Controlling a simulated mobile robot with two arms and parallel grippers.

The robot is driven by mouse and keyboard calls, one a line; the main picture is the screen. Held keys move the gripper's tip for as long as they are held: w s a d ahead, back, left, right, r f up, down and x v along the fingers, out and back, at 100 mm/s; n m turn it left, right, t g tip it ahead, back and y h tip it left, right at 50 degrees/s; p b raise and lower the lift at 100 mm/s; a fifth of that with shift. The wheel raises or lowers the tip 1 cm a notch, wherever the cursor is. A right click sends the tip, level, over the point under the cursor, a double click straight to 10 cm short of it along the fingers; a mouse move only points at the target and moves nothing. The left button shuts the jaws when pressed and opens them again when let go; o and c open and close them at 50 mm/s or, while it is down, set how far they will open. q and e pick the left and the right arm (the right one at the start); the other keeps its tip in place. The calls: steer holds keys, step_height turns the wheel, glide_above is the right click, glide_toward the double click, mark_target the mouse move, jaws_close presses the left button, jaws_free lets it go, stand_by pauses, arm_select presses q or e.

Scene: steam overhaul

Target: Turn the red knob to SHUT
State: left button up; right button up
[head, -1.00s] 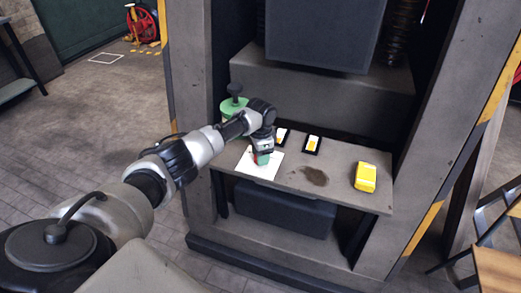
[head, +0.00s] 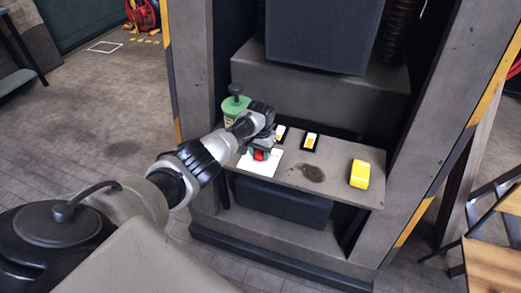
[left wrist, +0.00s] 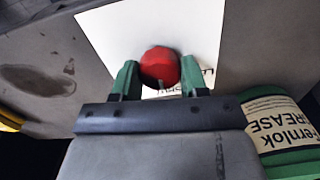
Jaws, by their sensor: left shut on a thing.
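The red knob (left wrist: 160,68) is on a white plate (left wrist: 112,33) in the left wrist view. My left gripper (left wrist: 160,78) has its green fingers on either side of the knob and is shut on it. In the head view the knob (head: 259,156) shows small and red below my gripper (head: 260,153), above the white plate (head: 262,170) on the shelf. Which way the knob points is unclear. My right gripper is not in view.
A green grease tin (head: 233,108) stands at the shelf's left, close beside my left wrist; it also shows in the wrist view (left wrist: 280,125). Two black-framed cards (head: 310,142) lie behind. A yellow block (head: 360,173) and a dark stain (head: 308,172) are to the right.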

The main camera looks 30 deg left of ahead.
mark_target(261, 153)
arm_select(q)
steer(key=shift+w+n, duration=0.1)
steer(key=shift+n, duration=0.2)
steer(key=shift+r, duration=0.1)
steer(key=o, duration=0.9)
step_height(261, 153, up, 11)
steer(key=shift+f+p, duration=0.1)
steer(key=shift+p, duration=0.4)
steer(key=shift+f, duration=0.1)
